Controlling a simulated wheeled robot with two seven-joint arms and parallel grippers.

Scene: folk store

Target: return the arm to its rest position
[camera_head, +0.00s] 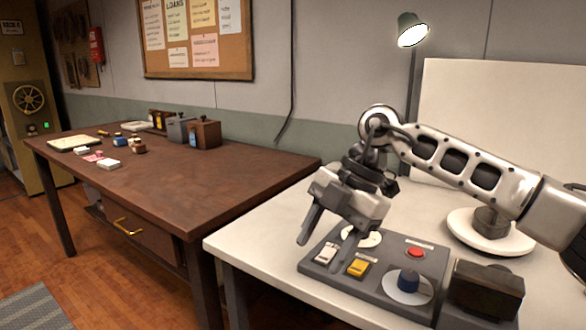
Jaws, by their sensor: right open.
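My right arm comes in from the right side of the head view. Its gripper (322,230) points down and to the left, with its two fingers apart and nothing between them. The gripper hangs over the left part of a grey control panel (395,293) on the white table. The fingertips are near the panel's back left edge and its light switch; I cannot tell whether they touch. The wrist hides some of the panel's back part. My left gripper does not show.
A lamp (412,30) and a round white base (490,240) stand behind. The brown table (190,185) at left has wide clear room.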

